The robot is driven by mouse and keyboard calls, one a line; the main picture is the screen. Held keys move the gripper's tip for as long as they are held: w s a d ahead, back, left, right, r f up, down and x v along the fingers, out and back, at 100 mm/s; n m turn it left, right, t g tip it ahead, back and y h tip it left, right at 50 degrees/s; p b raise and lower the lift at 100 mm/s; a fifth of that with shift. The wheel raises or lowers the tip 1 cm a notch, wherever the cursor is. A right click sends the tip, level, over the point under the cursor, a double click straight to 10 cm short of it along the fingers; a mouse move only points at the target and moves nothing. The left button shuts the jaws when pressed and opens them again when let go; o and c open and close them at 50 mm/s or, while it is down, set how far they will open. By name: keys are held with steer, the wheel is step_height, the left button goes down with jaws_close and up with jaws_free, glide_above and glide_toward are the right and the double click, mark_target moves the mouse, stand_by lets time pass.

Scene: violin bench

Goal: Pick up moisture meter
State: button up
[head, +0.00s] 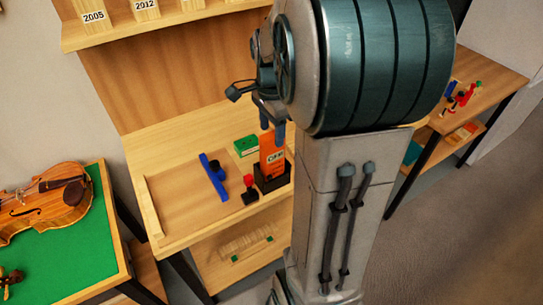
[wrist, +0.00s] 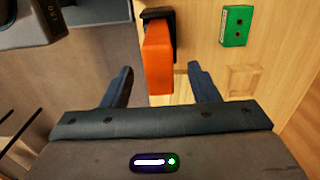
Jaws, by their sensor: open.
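An orange upright device with a pale label, which looks like the moisture meter (head: 271,154), stands in a black holder (head: 273,181) at the right of the wooden bench. In the wrist view the orange meter (wrist: 158,62) rises from its black holder (wrist: 157,14) and reaches between my fingers. My gripper (wrist: 160,83) is open, with one dark finger on each side of the meter and a visible gap to both. In the head view my arm covers much of the gripper, and one finger shows just above the meter. Whether the fingers are level with it is hard to tell.
A violin (head: 45,205) lies on the green-topped table (head: 92,240).

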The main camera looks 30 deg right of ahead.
mark_target(272, 146)
steer(key=shift+f+p, duration=0.5)
steer(key=shift+f, duration=2.55)
steer(key=shift+d, duration=0.1)
jaws_close()
